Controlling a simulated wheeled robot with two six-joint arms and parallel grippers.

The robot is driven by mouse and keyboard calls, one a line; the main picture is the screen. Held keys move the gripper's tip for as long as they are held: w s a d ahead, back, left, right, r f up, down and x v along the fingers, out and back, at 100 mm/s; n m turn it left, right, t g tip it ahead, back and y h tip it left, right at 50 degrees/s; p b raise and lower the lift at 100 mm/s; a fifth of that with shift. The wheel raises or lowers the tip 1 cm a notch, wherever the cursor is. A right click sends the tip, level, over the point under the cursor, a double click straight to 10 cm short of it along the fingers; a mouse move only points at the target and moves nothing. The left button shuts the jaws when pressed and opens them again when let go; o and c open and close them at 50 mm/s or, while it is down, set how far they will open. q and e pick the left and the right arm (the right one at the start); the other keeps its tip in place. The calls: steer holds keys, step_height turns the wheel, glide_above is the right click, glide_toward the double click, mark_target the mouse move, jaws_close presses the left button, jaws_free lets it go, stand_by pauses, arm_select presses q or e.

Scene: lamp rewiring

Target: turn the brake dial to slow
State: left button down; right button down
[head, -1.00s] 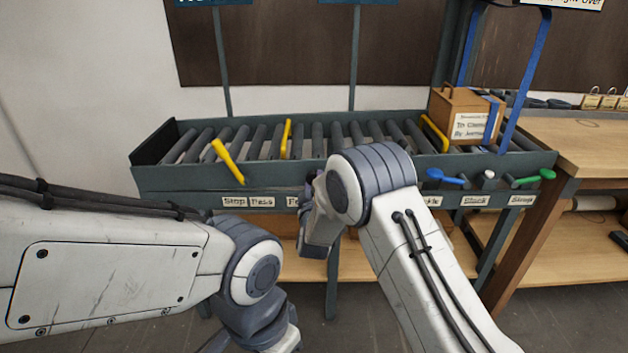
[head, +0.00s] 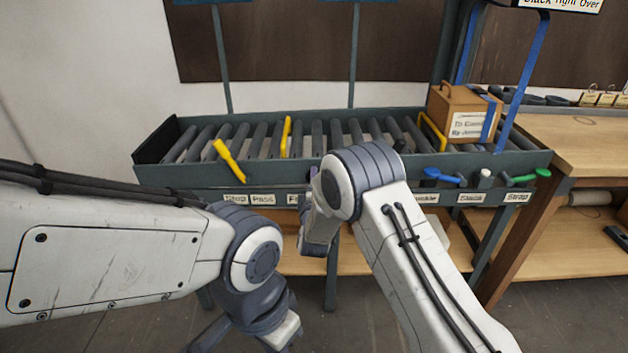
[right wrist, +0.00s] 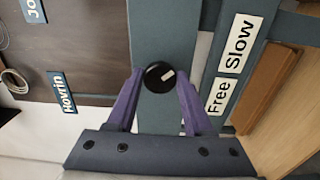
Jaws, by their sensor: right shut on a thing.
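The brake dial (right wrist: 159,77) is a round black knob with a short white mark, on the grey-green front rail of the roller conveyor. In the right wrist view my right gripper (right wrist: 160,84) has its purple fingers on either side of the dial, shut on it. The white mark sits on the dial's right half, toward the labels "Free" (right wrist: 219,96) and "Slow" (right wrist: 239,44). In the head view my right arm hides the dial. My left gripper (head: 282,338) is low at the bottom edge; its jaw opening is unclear.
The roller conveyor (head: 160,176) carries yellow bars (head: 229,161) and a wooden box (head: 464,106) at its right end. Blue (head: 441,176) and green (head: 530,177) handles stick out from the front rail at right. A wooden bench (head: 585,140) stands beyond.

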steer(key=shift+f, duration=0.1)
stand_by(0.4)
steer(key=shift+c, duration=1.5)
jaws_free()
steer(key=shift+s, duration=0.15)
steer(key=s, duration=1)
steer(key=shift+s, duration=0.15)
